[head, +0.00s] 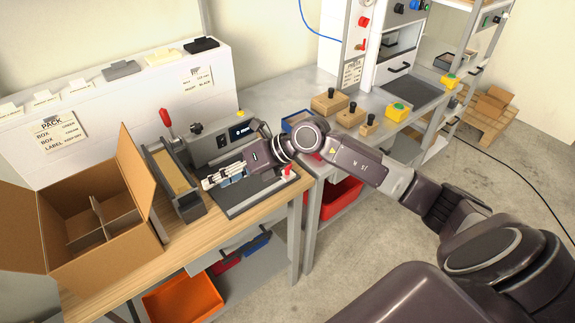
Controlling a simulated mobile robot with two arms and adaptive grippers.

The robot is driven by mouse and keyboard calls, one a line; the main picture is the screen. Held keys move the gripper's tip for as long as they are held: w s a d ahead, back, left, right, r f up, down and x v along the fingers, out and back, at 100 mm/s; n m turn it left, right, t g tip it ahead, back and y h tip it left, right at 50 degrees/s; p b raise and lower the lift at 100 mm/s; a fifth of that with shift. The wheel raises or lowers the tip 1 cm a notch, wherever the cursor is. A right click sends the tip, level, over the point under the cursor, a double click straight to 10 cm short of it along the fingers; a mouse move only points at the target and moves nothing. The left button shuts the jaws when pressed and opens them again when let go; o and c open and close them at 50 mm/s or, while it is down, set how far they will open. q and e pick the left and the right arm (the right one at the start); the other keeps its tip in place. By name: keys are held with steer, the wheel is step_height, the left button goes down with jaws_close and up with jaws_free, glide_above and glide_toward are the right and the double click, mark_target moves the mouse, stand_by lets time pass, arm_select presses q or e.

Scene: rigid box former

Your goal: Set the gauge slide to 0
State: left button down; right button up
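The grey gauge unit (219,145) with a small dark display (241,132) stands on the wooden bench. In front of it is a dark flat plate (262,197) with a small red-and-white part (288,173) near its right end. My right gripper (207,183) reaches in from the right, low over the plate's left part. Its fingers are pale and a blue part (234,180) shows beside them. Whether they touch or hold anything is too small to tell. The gripper and wrist hide much of the plate, and I cannot pick out the slide or its scale. My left gripper is out of view.
A dark trough with a red-handled lever (166,119) stands left of the gauge unit. An open divided cardboard box (142,163) is at the bench's left. Wooden blocks with black knobs (330,103) and a yellow button box (397,112) stand on the grey table at right.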

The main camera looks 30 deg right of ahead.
steer(key=d+f+g+h, duration=0.2)
steer(key=d+h, duration=0.6)
steer(key=d, duration=1.4)
steer(key=p+x, duration=0.2)
steer(key=x, duration=0.4)
steer(key=shift+a+f, duration=0.15)
steer(key=shift+a, duration=0.05)
steer(key=shift+w+f, duration=0.15)
steer(key=shift+f, duration=0.4)
jaws_close()
